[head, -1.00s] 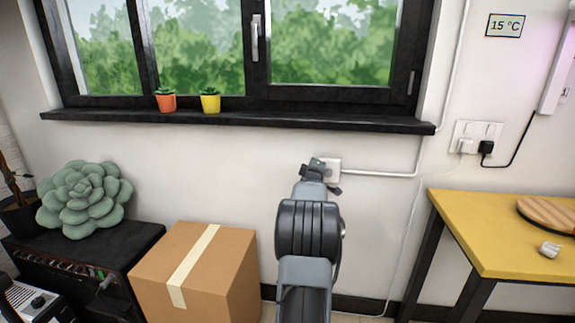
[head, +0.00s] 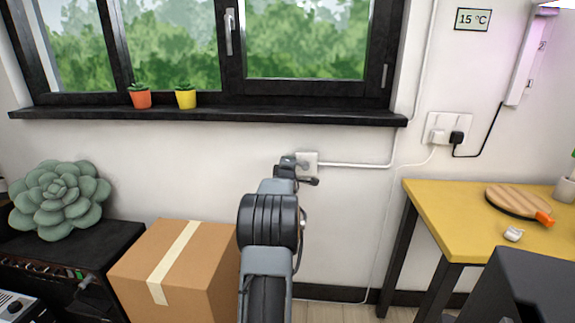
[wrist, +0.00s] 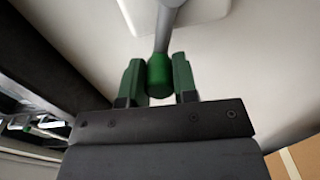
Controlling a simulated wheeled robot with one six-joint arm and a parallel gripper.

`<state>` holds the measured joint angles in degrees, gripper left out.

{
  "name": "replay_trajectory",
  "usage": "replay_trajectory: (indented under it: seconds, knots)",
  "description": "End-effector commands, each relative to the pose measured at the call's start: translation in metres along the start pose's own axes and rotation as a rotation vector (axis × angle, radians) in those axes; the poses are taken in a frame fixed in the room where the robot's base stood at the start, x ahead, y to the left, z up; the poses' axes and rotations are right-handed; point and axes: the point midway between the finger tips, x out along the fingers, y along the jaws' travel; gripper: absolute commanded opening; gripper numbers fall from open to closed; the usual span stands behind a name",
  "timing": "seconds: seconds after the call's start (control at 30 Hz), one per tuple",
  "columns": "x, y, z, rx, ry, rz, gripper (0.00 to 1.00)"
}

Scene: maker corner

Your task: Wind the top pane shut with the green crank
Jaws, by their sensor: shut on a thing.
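My gripper (head: 285,170) is at a white wall box (head: 308,170) below the window sill in the head view. In the wrist view, my gripper (wrist: 158,82) is shut on the green knob (wrist: 159,72) of the crank, one finger on each side. A grey crank arm (wrist: 170,18) runs from the knob toward a pale plate at the top. In the head view my gripper hides most of the crank. The dark-framed window (head: 235,92) shows above; its upper part is out of frame, so I cannot tell how the top pane stands.
Two small potted plants (head: 186,97) stand on the black sill (head: 240,116). A cardboard box (head: 205,262) is on the floor left of my arm. A yellow table (head: 450,215) stands at right. A white cable (head: 350,165) runs right from the wall box.

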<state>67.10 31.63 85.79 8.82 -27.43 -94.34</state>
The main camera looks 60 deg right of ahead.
Motion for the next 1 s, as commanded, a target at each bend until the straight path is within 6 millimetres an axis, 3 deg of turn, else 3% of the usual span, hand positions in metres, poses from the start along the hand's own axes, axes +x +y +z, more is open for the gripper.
replay_trajectory:
  seconds: [0.1,0.13,0.37,0.73,1.0]
  knots:
    - [0.0,0.002,-0.001,-0.001,0.002,0.005,0.0]
    - [0.0,0.002,-0.001,-0.001,0.002,0.005,0.3]
    - [0.0,0.001,-0.001,0.0,0.002,0.002,0.52]
    - [-0.006,0.001,-0.001,0.001,0.001,0.0,0.53]
    - [-0.05,0.002,-0.001,0.002,0.002,0.0,0.53]
